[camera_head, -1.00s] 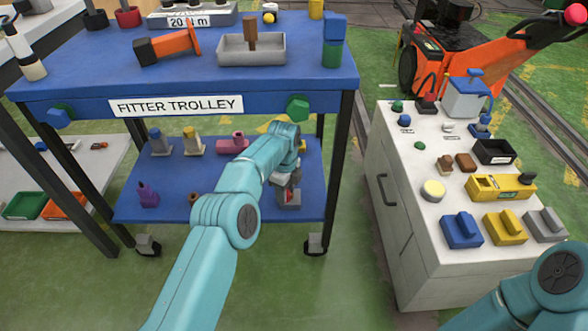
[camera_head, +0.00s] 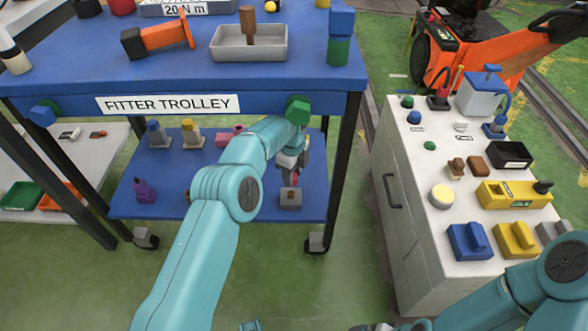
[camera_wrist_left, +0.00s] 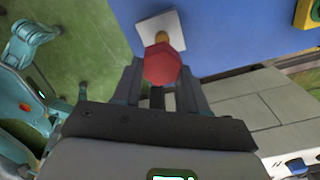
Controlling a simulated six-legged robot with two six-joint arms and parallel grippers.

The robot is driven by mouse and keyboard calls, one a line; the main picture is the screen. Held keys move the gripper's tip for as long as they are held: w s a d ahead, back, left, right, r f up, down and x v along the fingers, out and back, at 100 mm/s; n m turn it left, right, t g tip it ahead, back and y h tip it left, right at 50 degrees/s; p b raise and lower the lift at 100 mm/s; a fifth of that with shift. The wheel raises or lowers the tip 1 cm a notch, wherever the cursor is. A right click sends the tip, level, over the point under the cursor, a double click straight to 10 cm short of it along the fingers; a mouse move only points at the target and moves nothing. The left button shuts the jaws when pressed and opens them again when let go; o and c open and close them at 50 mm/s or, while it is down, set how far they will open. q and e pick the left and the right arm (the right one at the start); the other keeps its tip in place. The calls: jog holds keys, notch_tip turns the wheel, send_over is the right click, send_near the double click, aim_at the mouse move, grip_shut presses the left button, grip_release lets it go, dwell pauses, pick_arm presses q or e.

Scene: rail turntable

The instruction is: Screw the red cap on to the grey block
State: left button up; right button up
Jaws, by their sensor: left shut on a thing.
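The red cap (camera_wrist_left: 162,65) is between the fingers of my left gripper (camera_wrist_left: 165,88), which is shut on it. In the head view my left gripper (camera_head: 291,168) is over the lower blue shelf, and the cap is too small there to make out clearly. The grey block (camera_head: 290,199) stands on that shelf below the gripper, with a brown stud on top. In the left wrist view the block (camera_wrist_left: 150,28) is just beyond the cap, which partly hides its yellowish stud. The cap looks apart from the block in the head view. My right gripper's fingers cannot be made out.
The trolley's upper blue top (camera_head: 80,60) overhangs the shelf, and a green knob (camera_head: 298,110) is near my left arm. A pink part (camera_head: 229,137) and a purple part (camera_head: 145,190) stand on the lower shelf (camera_head: 225,207). A white cabinet (camera_head: 407,235) is at right.

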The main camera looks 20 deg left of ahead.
pick_arm(q)
jog(key=shift+w, duration=0.1)
dwell(0.5)
jog(key=shift+r+p, duration=0.1)
jog(key=shift+p, duration=0.25)
jog(key=b, duration=0.2)
send_over(293, 193)
jog(key=shift+f, duration=2.2)
jog(key=shift+f+b, duration=1.05)
jog(key=shift+f, duration=0.2)
jog(key=shift+f, duration=0.35)
